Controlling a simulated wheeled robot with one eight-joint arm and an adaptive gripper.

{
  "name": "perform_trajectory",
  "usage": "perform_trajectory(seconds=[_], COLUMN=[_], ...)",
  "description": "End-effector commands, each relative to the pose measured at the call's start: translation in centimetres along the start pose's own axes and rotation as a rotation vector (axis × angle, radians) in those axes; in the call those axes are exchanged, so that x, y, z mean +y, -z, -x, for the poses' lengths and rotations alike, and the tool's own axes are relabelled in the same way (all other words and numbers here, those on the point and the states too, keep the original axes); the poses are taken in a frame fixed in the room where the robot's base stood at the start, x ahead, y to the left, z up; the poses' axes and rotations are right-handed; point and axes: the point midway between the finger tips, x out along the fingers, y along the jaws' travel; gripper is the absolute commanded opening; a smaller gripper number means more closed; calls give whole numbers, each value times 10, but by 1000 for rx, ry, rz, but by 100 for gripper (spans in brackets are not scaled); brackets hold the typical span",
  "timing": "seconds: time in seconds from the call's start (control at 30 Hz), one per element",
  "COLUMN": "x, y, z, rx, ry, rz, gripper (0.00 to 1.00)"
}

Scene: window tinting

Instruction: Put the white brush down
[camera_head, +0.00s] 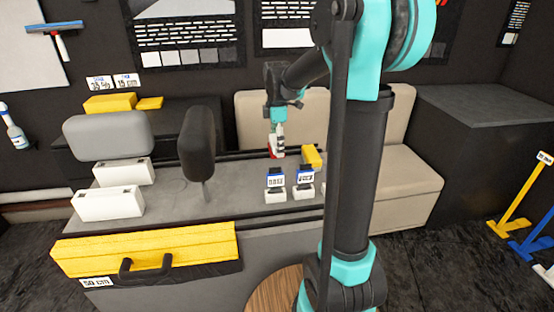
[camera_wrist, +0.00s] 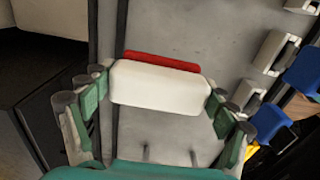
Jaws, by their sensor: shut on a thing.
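The white brush (camera_wrist: 158,88) is a white block with a red strip along its far edge. It sits between the two green-grey fingers of my gripper (camera_wrist: 157,100), which is shut on it. In the head view my gripper (camera_head: 278,129) points down over the back part of the grey table (camera_head: 235,197). The brush (camera_head: 274,146) shows there as a small white and red piece at the fingertips. I cannot tell whether it touches the table top.
A dark headrest (camera_head: 197,143) and a grey headrest (camera_head: 108,136) stand left. A yellow case (camera_head: 150,250) is at the front. A beige seat (camera_head: 408,185) is right.

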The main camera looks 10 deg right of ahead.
Motion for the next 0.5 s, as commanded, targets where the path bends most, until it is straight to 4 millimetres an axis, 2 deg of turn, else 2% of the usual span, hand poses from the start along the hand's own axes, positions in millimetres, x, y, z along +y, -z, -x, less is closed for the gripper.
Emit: perform_trajectory(seconds=[0.03, 0.27, 0.5], x=[0, 0, 0], y=[0, 0, 0], z=[-9, -27, -57], rx=[0, 0, 0], ry=[0, 0, 0], rz=[0, 0, 0], gripper=[39, 39, 39])
